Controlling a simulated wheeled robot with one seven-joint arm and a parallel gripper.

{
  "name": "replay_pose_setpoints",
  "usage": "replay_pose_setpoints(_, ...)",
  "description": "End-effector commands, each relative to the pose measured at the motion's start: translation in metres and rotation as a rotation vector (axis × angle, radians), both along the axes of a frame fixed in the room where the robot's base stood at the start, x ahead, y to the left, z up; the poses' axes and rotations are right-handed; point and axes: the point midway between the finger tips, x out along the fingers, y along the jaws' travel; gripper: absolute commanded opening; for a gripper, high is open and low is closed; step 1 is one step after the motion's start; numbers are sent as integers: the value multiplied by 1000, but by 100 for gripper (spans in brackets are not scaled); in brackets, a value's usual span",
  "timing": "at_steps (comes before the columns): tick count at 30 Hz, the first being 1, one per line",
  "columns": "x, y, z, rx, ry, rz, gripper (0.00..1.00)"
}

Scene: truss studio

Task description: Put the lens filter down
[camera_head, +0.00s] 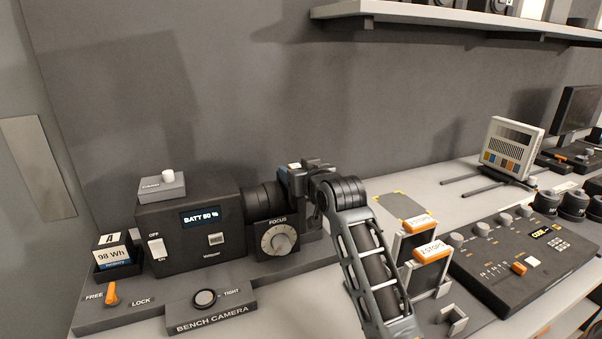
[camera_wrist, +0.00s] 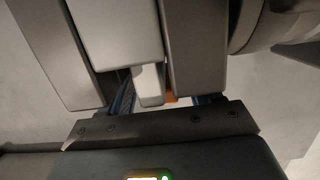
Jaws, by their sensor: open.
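My gripper (camera_head: 298,180) is at the front of the bench camera's lens (camera_head: 262,198), behind the focus knob box. A small orange and white patch (camera_head: 295,166) shows at the gripper, probably the top of another filter. In the wrist view, a bit of orange (camera_wrist: 171,98) shows between the blue-edged fingers (camera_wrist: 163,103). My gripper is open; most of that filter is hidden.
The bench camera body (camera_head: 190,232) stands left of my gripper, with the focus knob (camera_head: 279,241) in front. A control panel (camera_head: 525,255) lies at right, a color chart (camera_head: 513,146) behind it. A shelf (camera_head: 450,15) hangs above. Some bench behind the filter holder is clear.

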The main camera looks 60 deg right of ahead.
Motion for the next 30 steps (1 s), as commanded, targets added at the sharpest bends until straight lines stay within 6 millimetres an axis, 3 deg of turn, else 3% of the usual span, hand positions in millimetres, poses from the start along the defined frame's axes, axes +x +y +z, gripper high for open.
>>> replay_pose_setpoints(5,-11,8,4,-1,-1,0,63)
replay_pose_setpoints(18,-77,58,21,0,0,0,63)
replay_pose_setpoints(24,-92,69,26,-1,-1,0,63)
replay_pose_setpoints(30,-94,71,27,0,0,0,63)
